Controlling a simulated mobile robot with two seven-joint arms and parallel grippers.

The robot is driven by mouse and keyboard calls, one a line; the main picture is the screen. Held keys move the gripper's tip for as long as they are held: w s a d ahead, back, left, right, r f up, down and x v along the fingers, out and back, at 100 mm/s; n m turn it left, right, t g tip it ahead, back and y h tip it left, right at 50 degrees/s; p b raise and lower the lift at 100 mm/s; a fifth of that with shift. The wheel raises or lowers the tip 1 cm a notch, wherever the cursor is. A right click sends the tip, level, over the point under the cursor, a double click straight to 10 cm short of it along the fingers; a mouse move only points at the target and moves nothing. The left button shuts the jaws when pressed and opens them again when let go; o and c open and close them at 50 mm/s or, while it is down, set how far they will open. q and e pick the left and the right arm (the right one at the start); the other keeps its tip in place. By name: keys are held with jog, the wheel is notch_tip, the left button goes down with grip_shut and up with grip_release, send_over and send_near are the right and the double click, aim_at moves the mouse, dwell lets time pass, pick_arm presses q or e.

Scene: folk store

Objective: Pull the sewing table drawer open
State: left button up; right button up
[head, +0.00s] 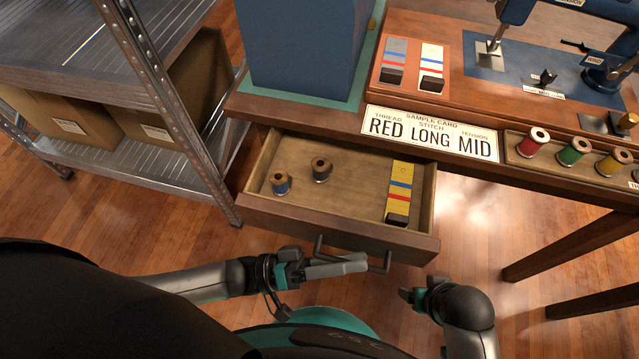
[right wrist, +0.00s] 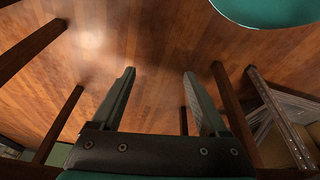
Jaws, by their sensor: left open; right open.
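The sewing table drawer (head: 336,218) is pulled out from under the table top, and its inside shows. It holds two spools, one with blue thread (head: 281,184) and one dark brown (head: 321,169), and a yellow striped card (head: 399,190). A dark bar handle (head: 352,254) is on its front. My left gripper (head: 340,264) is at the handle, its fingers close in front of or around the bar; I cannot tell if they touch it. My right gripper (head: 411,296) is in front of the drawer's right end, apart from it. In the right wrist view its fingers (right wrist: 158,100) are apart and empty.
A sign reading RED LONG MID (head: 430,133) stands at the table's front edge. A tray of thread spools (head: 570,160) is to the right, the sewing machine (head: 600,60) behind it. A metal shelf (head: 160,100) with cardboard boxes stands close on the left. Table legs (head: 570,245) are at right.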

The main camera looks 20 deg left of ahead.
pick_arm(q)
jog(key=v, duration=1.5)
jog(key=shift+a+b, duration=0.15)
jog(key=shift+b, duration=0.2)
pick_arm(e)
jog(key=shift+w+r, duration=0.15)
jog(key=shift+r, duration=0.6)
pick_arm(q)
jog(key=shift+f, duration=0.1)
pick_arm(e)
jog(key=shift+f, duration=0.1)
